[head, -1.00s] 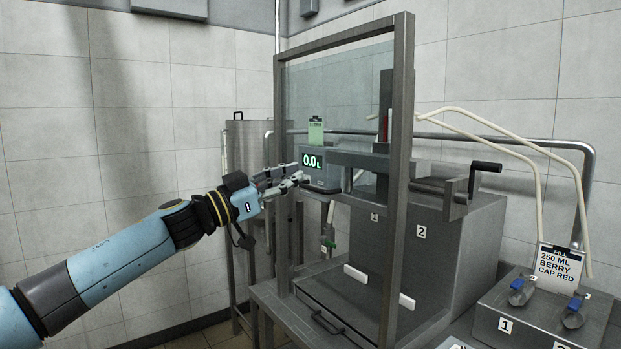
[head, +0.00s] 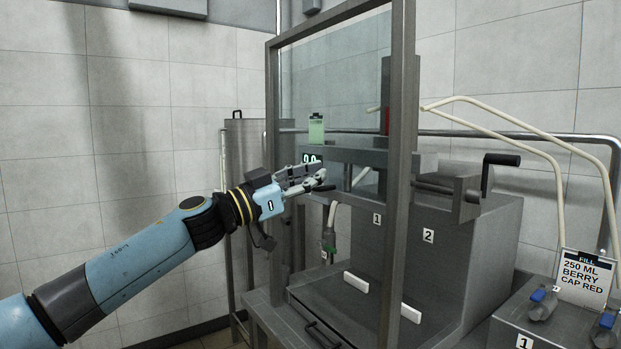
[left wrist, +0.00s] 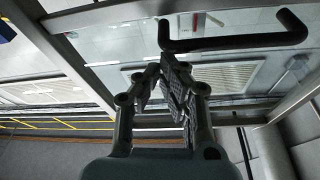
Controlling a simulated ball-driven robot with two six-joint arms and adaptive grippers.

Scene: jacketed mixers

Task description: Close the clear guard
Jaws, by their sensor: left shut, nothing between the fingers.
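The clear guard (head: 343,80) is a see-through pane in a tall grey frame (head: 402,120), standing upright in front of the mixer machine in the head view. My left gripper (head: 318,180) is shut and empty. It overlaps the left part of the guard in the head view; I cannot tell if it touches it. In the left wrist view my left gripper's fingers (left wrist: 168,68) are together, just below a black U-shaped bar handle (left wrist: 240,44), with a glassy pane (left wrist: 135,45) behind. The gripper partly hides the display. My right gripper is not in view.
The machine has a black-handled crank (head: 500,160) on the right and a low grey tray with a dark handle (head: 322,335). A green-filled bottle (head: 316,129) stands on it. Floor at lower left looks clear.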

